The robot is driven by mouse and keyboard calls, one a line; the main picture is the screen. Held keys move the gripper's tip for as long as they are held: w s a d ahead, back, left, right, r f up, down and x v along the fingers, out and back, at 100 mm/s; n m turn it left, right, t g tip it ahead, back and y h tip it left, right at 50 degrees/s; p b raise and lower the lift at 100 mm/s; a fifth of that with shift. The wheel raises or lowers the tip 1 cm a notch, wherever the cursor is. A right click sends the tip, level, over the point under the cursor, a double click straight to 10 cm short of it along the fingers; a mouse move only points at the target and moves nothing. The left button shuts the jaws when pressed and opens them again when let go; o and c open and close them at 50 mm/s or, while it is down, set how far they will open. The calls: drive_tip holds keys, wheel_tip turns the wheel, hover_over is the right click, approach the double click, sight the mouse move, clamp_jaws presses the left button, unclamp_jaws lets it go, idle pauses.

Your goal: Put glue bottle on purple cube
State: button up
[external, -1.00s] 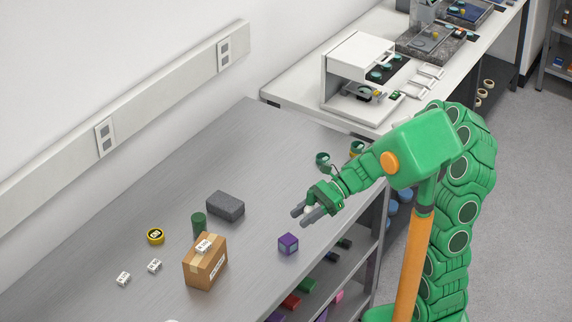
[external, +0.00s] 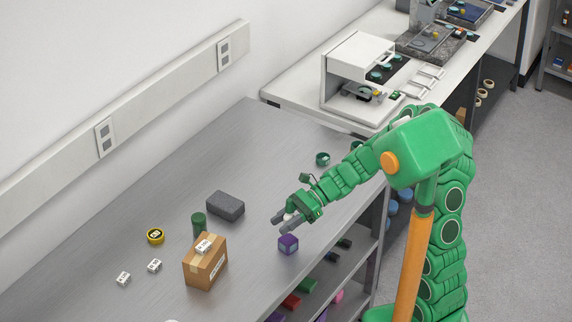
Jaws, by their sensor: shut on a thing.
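A purple cube (external: 288,244) sits on the grey metal table near its front edge. My gripper (external: 281,223) is just above and behind the cube in the external view, pointing left. It is shut on a small white thing between its fingers, which I take to be the glue bottle (external: 291,214). Most of the bottle is hidden by the fingers. I cannot tell how high it is above the cube.
A cardboard box (external: 205,264), a green cylinder (external: 199,223) and a dark grey block (external: 225,206) stand left of the cube. A green ring (external: 322,159) lies behind my arm. The table's middle back is clear.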

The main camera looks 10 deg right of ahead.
drive_tip(key=shift+w+a+f, duration=0.15)
drive_tip(key=shift+f, duration=1.55)
drive_tip(key=shift+f, duration=0.1)
drive_tip(key=o, duration=1)
drive_tip(key=shift+o, duration=0.2)
drive_tip(key=shift+d, duration=0.2)
drive_tip(key=v, duration=1.1)
drive_tip(key=shift+d+r, duration=0.25)
drive_tip(key=shift+d, duration=0.05)
drive_tip(key=shift+w, duration=0.15)
